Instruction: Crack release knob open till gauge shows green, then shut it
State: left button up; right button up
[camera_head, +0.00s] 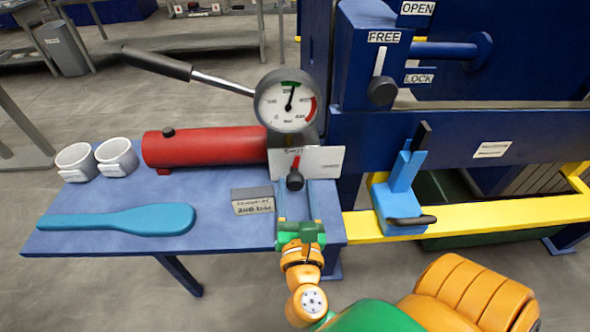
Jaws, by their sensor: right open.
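The pressure gauge (287,104) is a white dial in a grey case with a green band at the top and a red band at its right. Its needle points almost straight up, at about the green band. The release knob (295,181) is a small black knob below the gauge, in front of a white label plate, with a red piece above it. My right gripper (298,192) is open, its two thin fingers pointing at the knob, one on each side in the picture; contact cannot be told. My left gripper is not in view.
A red cylinder (205,147) and a black-gripped pump lever (157,63) adjoin the gauge. A small sign (252,201), a blue paddle (117,220) and two white cups (116,157) sit on the blue table (85,195). A blue clamp (402,200) stands on the yellow rail at right.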

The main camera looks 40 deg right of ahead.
aim_at(296, 185)
jog(key=x, duration=0.3)
jog(key=shift+f, duration=0.1)
jog(key=shift+s, duration=0.1)
grip_shut()
jog(key=shift+r+n+p, duration=0.2)
jog(key=shift+n+p, duration=0.2)
jog(key=shift+p, duration=0.15)
jog(key=shift+n+p, duration=0.4)
jog(key=shift+n, duration=0.2)
jog(key=shift+f+n, duration=0.1)
jog(key=shift+n, duration=0.2)
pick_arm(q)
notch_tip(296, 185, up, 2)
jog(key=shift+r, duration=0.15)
pick_arm(e)
grip_release()
jog(key=shift+f, duration=0.1)
